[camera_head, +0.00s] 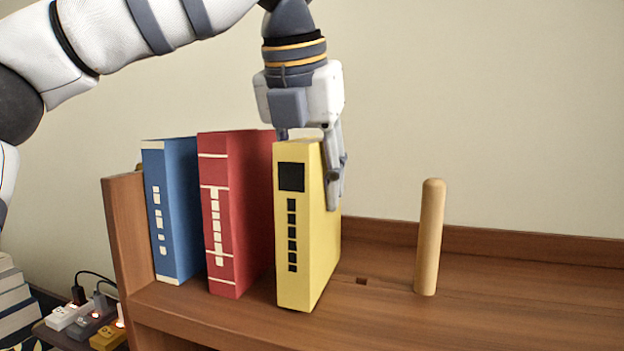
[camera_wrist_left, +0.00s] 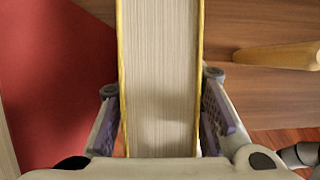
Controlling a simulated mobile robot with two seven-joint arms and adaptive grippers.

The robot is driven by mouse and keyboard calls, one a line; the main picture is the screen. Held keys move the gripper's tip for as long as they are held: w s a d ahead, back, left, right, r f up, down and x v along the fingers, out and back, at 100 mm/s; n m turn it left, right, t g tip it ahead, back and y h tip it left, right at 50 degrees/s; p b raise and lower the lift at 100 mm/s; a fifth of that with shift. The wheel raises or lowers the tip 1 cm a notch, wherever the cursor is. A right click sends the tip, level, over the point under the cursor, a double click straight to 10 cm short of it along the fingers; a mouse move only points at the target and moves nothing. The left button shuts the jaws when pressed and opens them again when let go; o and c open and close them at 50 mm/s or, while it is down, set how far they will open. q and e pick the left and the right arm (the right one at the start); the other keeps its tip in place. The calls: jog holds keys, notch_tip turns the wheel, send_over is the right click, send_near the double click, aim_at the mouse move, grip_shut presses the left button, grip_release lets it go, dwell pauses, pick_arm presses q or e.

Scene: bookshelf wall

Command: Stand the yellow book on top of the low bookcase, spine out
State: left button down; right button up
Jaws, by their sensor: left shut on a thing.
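The yellow book (camera_head: 293,240) stands upright on top of the low bookcase (camera_head: 400,318), its spine with black marks facing me. Its base appears to be at the bookcase top; I cannot tell whether it bears its weight there. My left gripper (camera_head: 318,165) comes down from above and is shut on the yellow book near its top, one finger on the right cover. In the left wrist view the fingers (camera_wrist_left: 160,115) flank the pages of the yellow book (camera_wrist_left: 160,70).
A red book (camera_head: 222,225) and a blue book (camera_head: 172,215) stand to the left, by the bookcase's raised end panel (camera_head: 128,225). A wooden peg (camera_head: 430,240) stands to the right, with a small dark hole (camera_head: 361,281) between. Power plugs (camera_head: 85,318) lie low at left.

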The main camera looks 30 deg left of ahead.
pick_arm(q)
jog(key=shift+f, duration=0.15)
dwell(0.3)
jog(key=c, duration=1.1)
grip_release()
jog(key=shift+o, duration=0.2)
jog(key=shift+f, duration=0.1)
jog(key=v, duration=1.2)
jog(key=shift+s, duration=0.1)
